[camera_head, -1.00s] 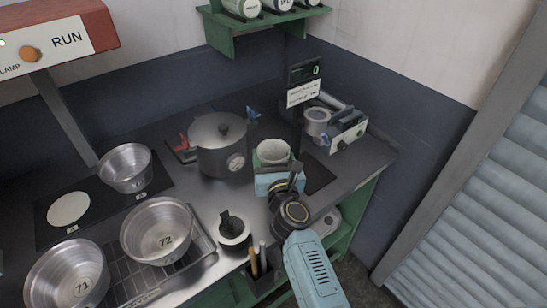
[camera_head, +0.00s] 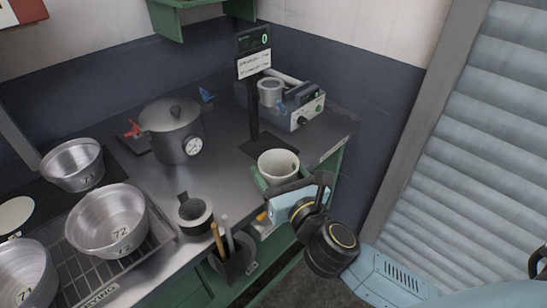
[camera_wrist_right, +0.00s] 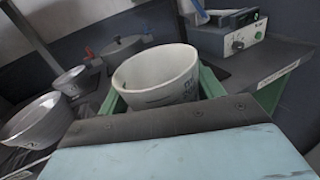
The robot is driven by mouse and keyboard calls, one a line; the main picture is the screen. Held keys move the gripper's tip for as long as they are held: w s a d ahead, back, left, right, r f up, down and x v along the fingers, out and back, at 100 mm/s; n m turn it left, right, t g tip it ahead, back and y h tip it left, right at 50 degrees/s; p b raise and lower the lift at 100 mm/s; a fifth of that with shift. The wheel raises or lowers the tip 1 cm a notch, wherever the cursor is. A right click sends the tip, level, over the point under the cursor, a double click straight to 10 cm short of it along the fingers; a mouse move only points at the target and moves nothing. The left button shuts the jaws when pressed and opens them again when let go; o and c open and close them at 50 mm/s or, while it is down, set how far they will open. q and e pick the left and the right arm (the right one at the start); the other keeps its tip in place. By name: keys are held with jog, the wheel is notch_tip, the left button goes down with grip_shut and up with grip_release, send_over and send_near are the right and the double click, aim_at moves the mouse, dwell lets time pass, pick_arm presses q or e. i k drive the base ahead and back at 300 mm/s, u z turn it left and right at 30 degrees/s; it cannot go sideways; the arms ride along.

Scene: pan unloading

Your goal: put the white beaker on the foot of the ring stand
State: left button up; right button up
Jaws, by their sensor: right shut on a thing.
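The white beaker (camera_head: 278,164) is upright, held between the green fingers of my right gripper (camera_head: 277,180) near the front edge of the bench. In the right wrist view the beaker (camera_wrist_right: 155,78) fills the middle, with green finger parts at both sides. The ring stand appears to be the dark upright post (camera_head: 253,115) with a display on top. Its flat dark foot (camera_head: 257,148) lies just behind the beaker, which hides part of it. How high the beaker is above the bench is unclear. My left gripper is not in view.
A lidded pot with a gauge (camera_head: 177,130) stands left of the post. A grey device (camera_head: 293,105) stands behind right. A mortar (camera_head: 194,212) and a tool holder (camera_head: 235,258) are at the front edge. Metal pans (camera_head: 108,222) are at left.

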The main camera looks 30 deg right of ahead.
aim_at(271, 149)
jog(key=k, duration=0.35)
jog(key=z, duration=1.45)
jog(key=i, duration=0.5)
jog(key=u, duration=1.95)
